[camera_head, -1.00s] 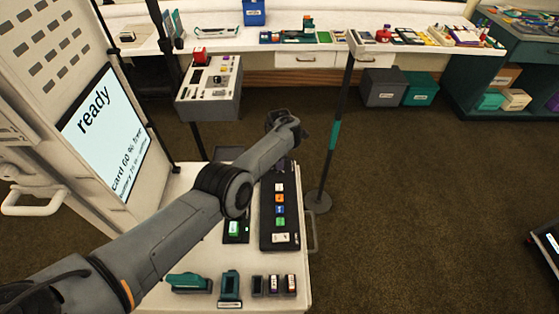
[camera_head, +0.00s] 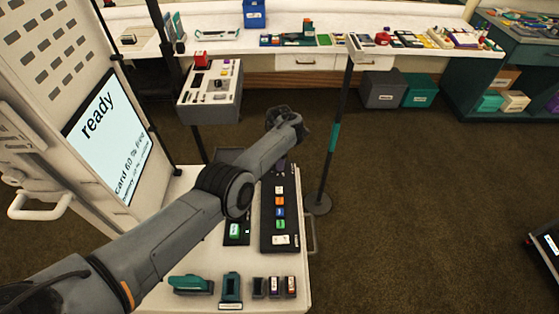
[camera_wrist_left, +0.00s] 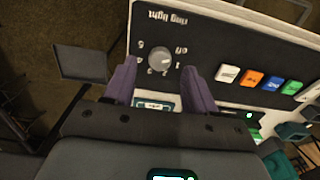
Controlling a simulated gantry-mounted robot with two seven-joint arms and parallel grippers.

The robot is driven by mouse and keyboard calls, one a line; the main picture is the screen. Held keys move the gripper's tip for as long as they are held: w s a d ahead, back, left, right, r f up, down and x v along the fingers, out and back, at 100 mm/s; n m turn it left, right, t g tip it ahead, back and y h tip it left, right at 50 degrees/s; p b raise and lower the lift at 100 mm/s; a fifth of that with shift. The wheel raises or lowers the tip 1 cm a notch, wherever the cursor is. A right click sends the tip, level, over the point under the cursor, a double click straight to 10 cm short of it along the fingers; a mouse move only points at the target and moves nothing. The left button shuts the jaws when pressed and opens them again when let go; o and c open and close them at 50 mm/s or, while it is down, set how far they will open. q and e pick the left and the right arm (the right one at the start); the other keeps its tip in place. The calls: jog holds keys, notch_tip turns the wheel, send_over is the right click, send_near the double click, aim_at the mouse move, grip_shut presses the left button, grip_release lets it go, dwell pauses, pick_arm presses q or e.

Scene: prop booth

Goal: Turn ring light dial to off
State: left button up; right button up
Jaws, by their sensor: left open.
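The ring light dial (camera_wrist_left: 160,58) is a round pale grey knob on a black panel (camera_wrist_left: 215,40) in the left wrist view. "Off" and numbers are printed around it; I cannot tell which mark the knob points to. My left gripper (camera_wrist_left: 159,70) is open, with one purple finger on each side of the dial. Contact with the knob cannot be made out. In the head view the black panel (camera_head: 267,243) lies on the white stand, and my left arm hides the dial. My right gripper is not in view.
White, orange, blue and green buttons (camera_wrist_left: 252,77) sit in a row beside the dial. A screen (camera_head: 107,135) reading "ready" stands left. Several small holders (camera_head: 231,288) are at the stand's front. A thin pole (camera_head: 332,135) rises just right of the stand.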

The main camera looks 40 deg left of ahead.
pick_arm(q)
notch_tip(320, 180, up, 8)
jog(key=p, duration=0.2)
jog(key=shift+p, duration=0.3)
jog(key=shift+f, duration=0.1)
